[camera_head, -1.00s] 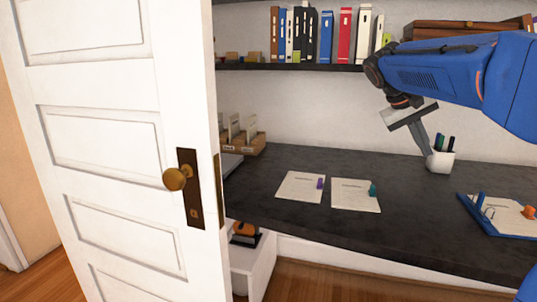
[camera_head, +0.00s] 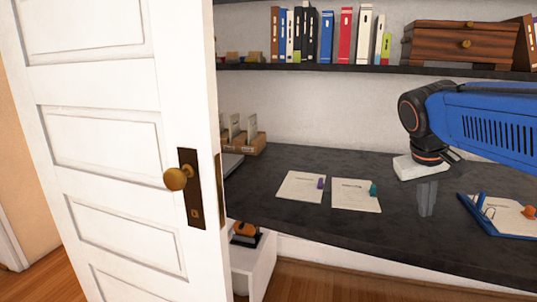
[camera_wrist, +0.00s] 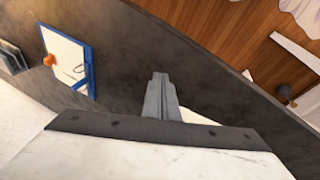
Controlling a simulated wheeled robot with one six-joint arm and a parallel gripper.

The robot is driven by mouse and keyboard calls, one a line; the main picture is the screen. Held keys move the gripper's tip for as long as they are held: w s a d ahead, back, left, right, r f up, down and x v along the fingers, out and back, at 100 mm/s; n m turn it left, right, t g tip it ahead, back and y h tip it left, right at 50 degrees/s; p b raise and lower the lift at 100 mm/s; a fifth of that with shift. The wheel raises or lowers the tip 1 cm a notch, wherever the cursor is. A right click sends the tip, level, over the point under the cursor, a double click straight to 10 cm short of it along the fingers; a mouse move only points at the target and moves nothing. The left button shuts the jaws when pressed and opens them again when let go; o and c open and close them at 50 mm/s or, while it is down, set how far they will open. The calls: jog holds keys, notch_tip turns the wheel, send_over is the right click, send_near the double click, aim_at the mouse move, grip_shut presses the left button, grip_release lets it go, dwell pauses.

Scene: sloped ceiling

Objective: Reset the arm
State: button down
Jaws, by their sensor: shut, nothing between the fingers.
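My gripper (camera_head: 426,212) hangs below the blue arm at the right in the head view, with its grey fingers pointing down over the dark desk (camera_head: 310,215). In the wrist view, my gripper (camera_wrist: 159,76) shows its two fingers together with nothing between them. It is left of the blue clipboard (camera_head: 497,217) and right of the two paper sheets in the head view. I cannot tell exactly how high the fingertips are above the desk.
A white paper (camera_head: 301,187) with a purple item and another paper (camera_head: 355,196) with a teal item lie on the desk. A wooden drawer box (camera_head: 462,42) and books (camera_head: 344,36) stand on the shelf. An open white door (camera_head: 110,150) fills the left.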

jog(key=s+a+f+t+y, duration=0.1)
jog(key=s+a+f, duration=0.2)
jog(key=s+f, duration=0.4)
jog(key=s+a+f+t+y, duration=0.1)
jog(key=s+a+f, duration=0.3)
jog(key=s+f, duration=0.4)
jog(key=shift+a+f+n+y, duration=0.25)
jog(key=shift+f+n+y, duration=0.05)
jog(key=shift+y, duration=0.5)
jog(key=shift+s, duration=0.1)
